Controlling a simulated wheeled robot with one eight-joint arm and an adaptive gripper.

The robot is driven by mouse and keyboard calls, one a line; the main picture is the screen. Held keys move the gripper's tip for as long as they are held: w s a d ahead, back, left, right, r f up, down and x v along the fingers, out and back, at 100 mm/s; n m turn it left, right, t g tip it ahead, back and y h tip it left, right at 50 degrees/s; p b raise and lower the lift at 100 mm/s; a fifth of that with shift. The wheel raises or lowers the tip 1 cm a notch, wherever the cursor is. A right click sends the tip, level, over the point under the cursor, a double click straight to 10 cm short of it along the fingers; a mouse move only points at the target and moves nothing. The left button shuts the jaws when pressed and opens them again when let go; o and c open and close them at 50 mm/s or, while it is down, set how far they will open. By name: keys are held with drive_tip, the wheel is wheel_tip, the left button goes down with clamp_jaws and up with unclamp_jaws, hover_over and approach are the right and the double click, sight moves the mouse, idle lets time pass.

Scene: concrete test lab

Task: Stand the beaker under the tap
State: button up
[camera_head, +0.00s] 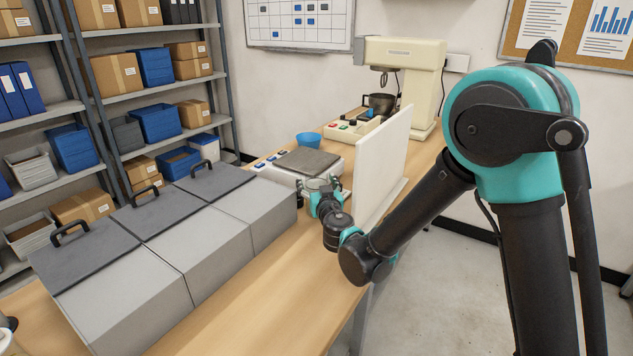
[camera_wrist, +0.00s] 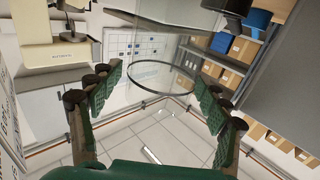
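The beaker is clear glass and hard to make out. In the wrist view its dark round rim (camera_wrist: 165,90) sits between the two green finger pads of my gripper (camera_wrist: 160,78), with the clear wall running up the picture. In the head view my gripper (camera_head: 322,188) is low over the table, just in front of the balance and left of the white panel. The beaker's base is not clear there. I cannot pick out a tap for certain.
The balance (camera_head: 308,162) and a blue cup (camera_head: 308,139) stand behind my gripper. An upright white panel (camera_head: 382,160) is close on its right. Grey lidded bins (camera_head: 205,250) fill the left. A cream machine (camera_head: 420,75) stands at the back. The front table strip (camera_head: 285,305) is bare.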

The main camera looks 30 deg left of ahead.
drive_tip(key=shift+r, duration=0.1)
drive_tip(key=v, duration=0.7)
drive_tip(key=shift+s+d, duration=0.15)
drive_tip(key=shift+s, duration=0.05)
drive_tip(key=shift+c, duration=1)
drive_tip(key=shift+s+d+g+h, duration=0.6)
drive_tip(key=shift+s+d+g, duration=0.1)
drive_tip(key=shift+s+d, duration=2.6)
drive_tip(key=x, duration=1.7)
drive_tip(key=shift+s+a+r, duration=0.15)
drive_tip(key=shift+a+r, duration=0.2)
drive_tip(key=shift+a, duration=0.05)
drive_tip(key=shift+c, duration=0.4)
drive_tip(key=c, duration=1)
